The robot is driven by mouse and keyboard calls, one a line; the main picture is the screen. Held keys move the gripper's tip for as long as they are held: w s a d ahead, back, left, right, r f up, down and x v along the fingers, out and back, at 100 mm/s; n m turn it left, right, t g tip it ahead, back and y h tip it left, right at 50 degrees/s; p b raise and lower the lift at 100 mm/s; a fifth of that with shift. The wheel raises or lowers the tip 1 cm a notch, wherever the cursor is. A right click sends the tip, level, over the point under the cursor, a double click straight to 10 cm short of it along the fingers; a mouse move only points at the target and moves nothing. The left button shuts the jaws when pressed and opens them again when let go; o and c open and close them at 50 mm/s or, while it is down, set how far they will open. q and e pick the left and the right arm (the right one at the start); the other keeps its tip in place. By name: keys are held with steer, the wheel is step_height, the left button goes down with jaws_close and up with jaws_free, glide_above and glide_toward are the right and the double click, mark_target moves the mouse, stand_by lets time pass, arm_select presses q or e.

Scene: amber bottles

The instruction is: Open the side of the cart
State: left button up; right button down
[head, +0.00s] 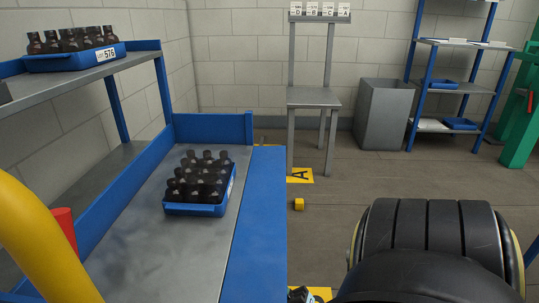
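The cart (133,235) has a grey metal bed with a raised blue wall on its left and a raised blue end wall (212,128) at the far end. The blue panel on its right side (257,222) lies lower than the end wall's top and looks folded outward; I cannot tell whether it is flat or sloping. A blue crate (194,210) of dark bottles (203,175) stands on the bed. Neither gripper can be made out. A small dark part at the bottom edge is too cut off to identify.
A shelf (85,83) at left holds another blue bottle crate (72,62). A grey stand (314,97), a grey bin (384,115) and a blue-framed rack (459,88) stand at the back. A small yellow block (299,204) lies on the open floor right of the cart.

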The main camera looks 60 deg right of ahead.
steer(key=shift+w+r, duration=0.15)
stand_by(0.3)
steer(key=c, duration=1.4)
jaws_free()
steer(key=v, duration=0.7)
steer(key=shift+f, duration=0.45)
steer(key=shift+a, duration=0.1)
